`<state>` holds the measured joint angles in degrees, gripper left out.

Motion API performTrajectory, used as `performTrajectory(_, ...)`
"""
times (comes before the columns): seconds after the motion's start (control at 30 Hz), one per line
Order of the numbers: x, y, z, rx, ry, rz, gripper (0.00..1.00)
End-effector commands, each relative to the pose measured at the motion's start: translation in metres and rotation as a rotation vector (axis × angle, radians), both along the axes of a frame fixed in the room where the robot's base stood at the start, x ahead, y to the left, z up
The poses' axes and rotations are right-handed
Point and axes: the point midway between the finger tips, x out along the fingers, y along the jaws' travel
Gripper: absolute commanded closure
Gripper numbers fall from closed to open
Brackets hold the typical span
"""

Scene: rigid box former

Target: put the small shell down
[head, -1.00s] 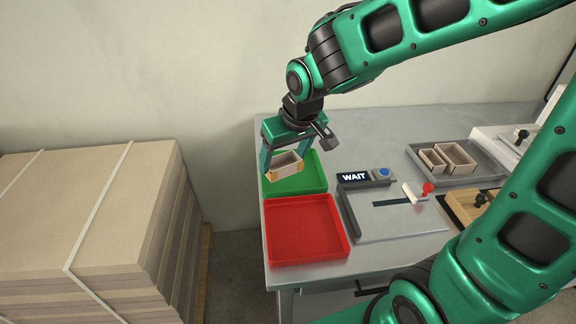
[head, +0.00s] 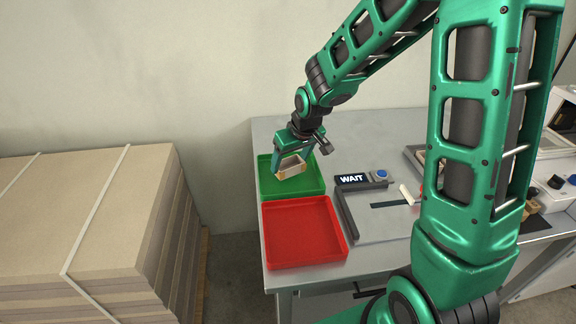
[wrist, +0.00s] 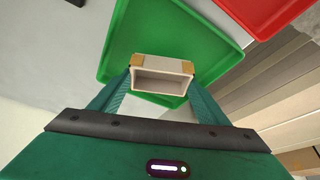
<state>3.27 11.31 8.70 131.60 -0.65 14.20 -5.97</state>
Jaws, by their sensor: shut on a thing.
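The small shell (head: 291,167) is an open box with pale walls and tan corners. My gripper (head: 292,166) is shut on it and holds it over the green tray (head: 268,184). In the wrist view the shell (wrist: 161,78) sits between my two fingertips, its open side facing the camera. The green tray fills much of the view behind it (wrist: 140,35). I cannot tell whether the shell touches the tray floor.
A red tray (head: 301,232) lies in front of the green one. To the right are a display reading WAIT (head: 352,179) with a blue button and a grey fixture plate (head: 385,222). A tall board stack (head: 90,220) stands left of the table.

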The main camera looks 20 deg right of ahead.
Motion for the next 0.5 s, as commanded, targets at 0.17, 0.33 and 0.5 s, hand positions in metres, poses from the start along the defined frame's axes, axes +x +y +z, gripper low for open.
performTrajectory(0.17, 0.000, 0.000, -0.016, 0.000, 0.001, 0.000, 0.52)
performTrajectory(0.33, 0.000, 0.000, -0.016, 0.000, -0.001, 0.000, 0.52)
performTrajectory(0.5, 0.000, 0.000, -0.018, 0.000, 0.000, 0.000, 0.52)
